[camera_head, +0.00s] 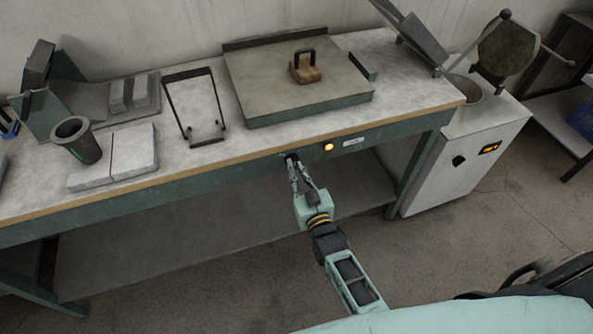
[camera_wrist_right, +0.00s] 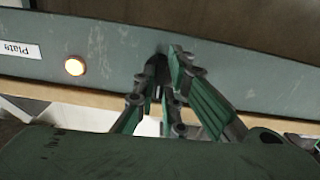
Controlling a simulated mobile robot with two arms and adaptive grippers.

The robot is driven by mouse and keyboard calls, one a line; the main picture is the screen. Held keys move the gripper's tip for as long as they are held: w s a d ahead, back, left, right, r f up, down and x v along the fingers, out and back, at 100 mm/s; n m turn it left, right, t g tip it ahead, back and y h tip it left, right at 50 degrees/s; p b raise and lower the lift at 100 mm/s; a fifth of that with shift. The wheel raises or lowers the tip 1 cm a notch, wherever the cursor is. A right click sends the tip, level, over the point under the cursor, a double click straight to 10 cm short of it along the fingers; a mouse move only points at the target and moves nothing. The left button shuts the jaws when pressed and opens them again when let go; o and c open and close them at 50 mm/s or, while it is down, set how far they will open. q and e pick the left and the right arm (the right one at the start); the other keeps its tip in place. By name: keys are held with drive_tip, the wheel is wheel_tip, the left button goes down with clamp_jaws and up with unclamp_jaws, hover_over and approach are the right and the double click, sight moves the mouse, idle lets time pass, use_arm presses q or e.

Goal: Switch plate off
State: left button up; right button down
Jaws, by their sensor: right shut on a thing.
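The plate (camera_head: 290,86) is a flat grey-beige slab with a green edge on the bench top. Below it, the bench's green front rail holds a lit orange lamp (camera_head: 328,147), which also shows in the right wrist view (camera_wrist_right: 74,66). A white label (camera_head: 353,142) is right of the lamp; in the right wrist view it reads "Plate" (camera_wrist_right: 18,49). My right gripper (camera_head: 292,160) is at the rail, left of the lamp, with its fingertips shut on a small dark knob (camera_head: 290,156). The fingers largely hide the knob in the right wrist view (camera_wrist_right: 166,76). My left gripper is not in view.
A wooden block with a black handle (camera_head: 305,68) sits on the plate. A dark cup (camera_head: 78,140), a grey slab (camera_head: 128,152) and a black wire frame (camera_head: 194,105) stand on the bench (camera_head: 200,158). A white cabinet (camera_head: 466,160) is at right. Floor before the bench is clear.

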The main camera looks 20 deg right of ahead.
drive_tip(key=n, duration=0.4)
drive_tip(key=shift+d+n, duration=0.15)
drive_tip(key=shift+n, duration=2.15)
drive_tip(key=c, duration=1.8)
unclamp_jaws()
drive_tip(key=shift+r, duration=0.1)
drive_tip(key=s, duration=1.2)
drive_tip(key=shift+d, duration=0.25)
